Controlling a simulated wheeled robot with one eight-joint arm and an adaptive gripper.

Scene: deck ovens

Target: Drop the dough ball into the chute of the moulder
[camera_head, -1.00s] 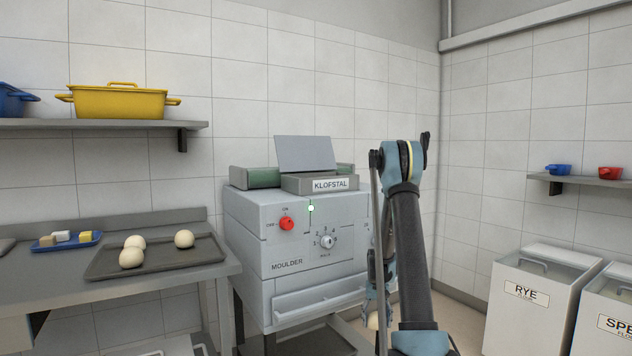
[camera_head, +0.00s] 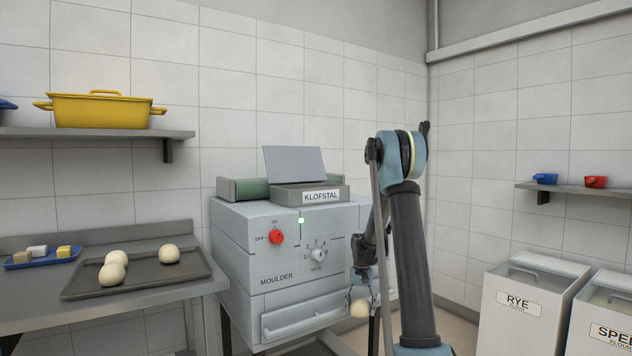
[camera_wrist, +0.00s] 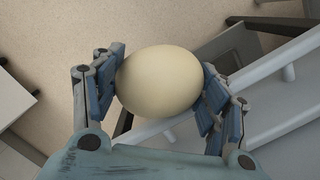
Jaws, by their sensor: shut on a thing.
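My gripper (camera_head: 360,294) is shut on a pale dough ball (camera_head: 360,308), low in front of the right side of the moulder (camera_head: 238,228). In the wrist view the dough ball (camera_wrist: 160,80) sits between both fingers of my gripper (camera_wrist: 161,85), with floor and part of the moulder's lower front behind it. The moulder is a light grey box with a red switch, a dial and a lit green light. On its top is the chute (camera_head: 292,166), with a raised grey plate and a KLOFSTAL label, higher than my gripper and to its left.
A dark tray (camera_head: 140,283) with several dough balls lies on the left bench, beside a blue tray (camera_head: 22,263) of small blocks. A yellow pot (camera_head: 100,110) stands on the shelf above. Flour bins (camera_head: 520,305) stand at the right. The space above the chute is clear.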

